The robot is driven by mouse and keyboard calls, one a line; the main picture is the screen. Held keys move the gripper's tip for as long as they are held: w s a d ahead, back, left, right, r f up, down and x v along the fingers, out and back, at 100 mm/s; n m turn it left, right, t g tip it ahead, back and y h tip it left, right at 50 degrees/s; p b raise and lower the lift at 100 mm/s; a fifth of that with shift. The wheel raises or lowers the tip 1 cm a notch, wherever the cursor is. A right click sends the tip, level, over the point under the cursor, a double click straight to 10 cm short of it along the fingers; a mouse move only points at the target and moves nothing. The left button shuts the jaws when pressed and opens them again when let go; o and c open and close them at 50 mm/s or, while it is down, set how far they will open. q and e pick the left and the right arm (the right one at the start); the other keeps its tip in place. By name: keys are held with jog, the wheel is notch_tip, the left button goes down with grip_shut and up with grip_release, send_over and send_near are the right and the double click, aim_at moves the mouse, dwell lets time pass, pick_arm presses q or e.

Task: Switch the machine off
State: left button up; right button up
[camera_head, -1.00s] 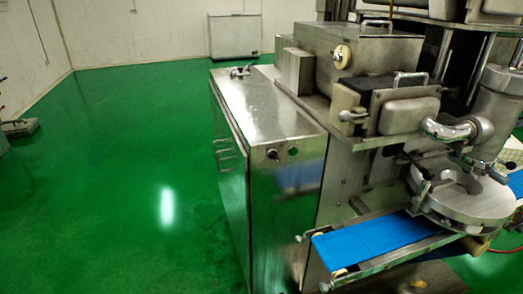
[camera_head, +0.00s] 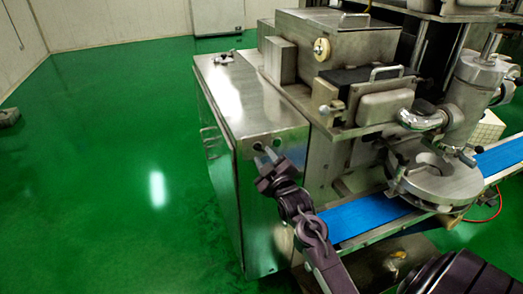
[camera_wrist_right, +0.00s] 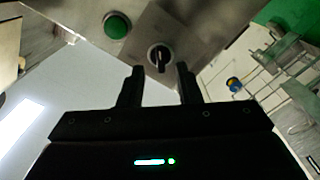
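The steel encrusting machine (camera_head: 262,105) fills the middle and right of the head view. On its cabinet front are a dark rotary switch (camera_head: 257,147) and a green button (camera_head: 277,142). The right wrist view shows the black switch knob (camera_wrist_right: 159,57) close up, with the green button (camera_wrist_right: 117,25) to its upper left. My right gripper (camera_head: 267,163) is just below the switch in the head view. In the wrist view its two fingers (camera_wrist_right: 158,82) are apart and empty, with the knob just beyond the gap between their tips. My left gripper is not in view.
A blue conveyor belt (camera_head: 363,217) sticks out at the machine's lower front, close to the right of my arm. A round metal plate (camera_head: 440,181) stands over the belt. Green floor (camera_head: 100,170) is clear on the left.

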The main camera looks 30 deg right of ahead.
aim_at(259, 149)
jog(key=shift+x, duration=1.2)
jog(key=shift+w, duration=0.25)
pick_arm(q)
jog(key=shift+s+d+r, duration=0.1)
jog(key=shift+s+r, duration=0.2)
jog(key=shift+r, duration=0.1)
pick_arm(e)
grip_shut()
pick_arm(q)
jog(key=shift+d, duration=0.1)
